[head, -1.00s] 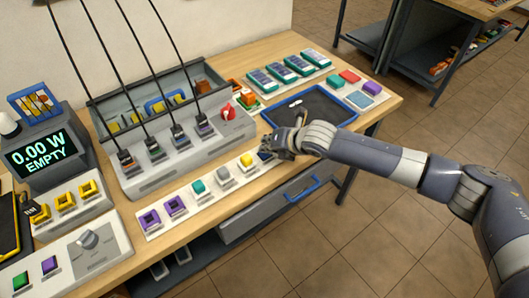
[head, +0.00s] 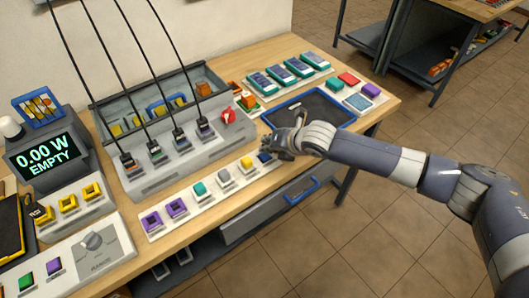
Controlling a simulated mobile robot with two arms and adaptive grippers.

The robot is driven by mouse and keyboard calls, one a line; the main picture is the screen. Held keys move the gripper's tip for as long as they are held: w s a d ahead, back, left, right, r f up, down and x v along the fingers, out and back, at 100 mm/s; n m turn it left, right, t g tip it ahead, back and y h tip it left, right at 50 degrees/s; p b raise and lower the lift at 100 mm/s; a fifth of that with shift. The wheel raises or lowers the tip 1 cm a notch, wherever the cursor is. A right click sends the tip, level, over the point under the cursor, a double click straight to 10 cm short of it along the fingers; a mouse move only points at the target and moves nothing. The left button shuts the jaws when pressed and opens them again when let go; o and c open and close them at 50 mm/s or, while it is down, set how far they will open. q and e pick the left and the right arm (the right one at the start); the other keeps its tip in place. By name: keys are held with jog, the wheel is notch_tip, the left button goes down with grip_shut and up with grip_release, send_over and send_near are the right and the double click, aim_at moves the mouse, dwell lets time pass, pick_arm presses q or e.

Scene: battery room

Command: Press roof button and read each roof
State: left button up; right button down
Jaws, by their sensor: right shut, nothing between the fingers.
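A grey meter display (head: 48,157) at the left reads "0.00 W EMPTY". A white strip (head: 152,237) along the front of the bench carries a row of small blocks or buttons. They include purple frames (head: 177,207), a teal one (head: 200,189), a grey one (head: 224,176), a yellow one (head: 247,163) and a dark blue one (head: 265,157). I cannot tell which is the roof button. Several teal pieces with blue panels (head: 298,67) lie on a white strip at the back. My right gripper (head: 272,150) is shut and empty, close beside the dark blue one; contact is unclear. My left gripper is out of view.
A grey console (head: 180,160) with several cabled plugs and a red knob (head: 228,116) stands mid-bench. A dark tray with a blue rim (head: 335,103) lies partly behind my right arm. A selector panel (head: 105,262) is at front left. A drawer with a blue handle (head: 301,191) is below.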

aim_at(267, 154)
notch_tip(267, 154, up, 5)
jog(key=p, duration=0.4)
jog(key=shift+p, duration=0.4)
dwell(0.6)
